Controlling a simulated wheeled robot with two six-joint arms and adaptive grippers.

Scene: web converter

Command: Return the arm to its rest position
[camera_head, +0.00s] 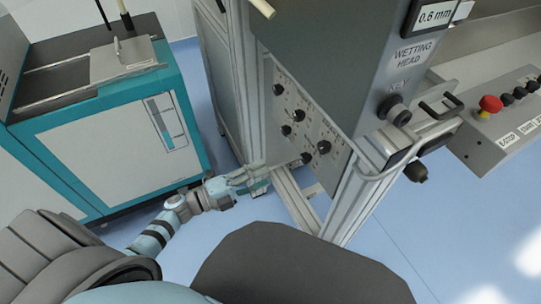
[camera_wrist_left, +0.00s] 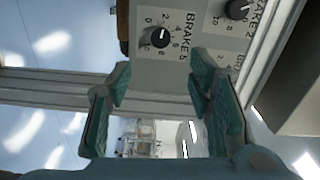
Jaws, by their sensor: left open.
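My left arm (camera_head: 160,228) reaches from the lower left toward the machine's knob panel (camera_head: 300,120). My left gripper (camera_head: 257,182) is close to the lower edge of that panel, beside the metal frame. In the left wrist view the gripper (camera_wrist_left: 162,78) shows two teal-padded fingers spread apart with nothing between them. A brake knob (camera_wrist_left: 157,38) with a number dial lies beyond the fingertips, and a second brake knob (camera_wrist_left: 238,9) is at the upper right. I cannot tell from the picture whether the fingers touch the panel. My right gripper is not in view.
A teal and white cabinet (camera_head: 120,150) stands to the left of the arm. The machine's aluminium frame post (camera_head: 352,205) is to the right of the gripper. A red stop button (camera_head: 490,104) is on the right console. Blue floor (camera_head: 450,230) is clear at lower right.

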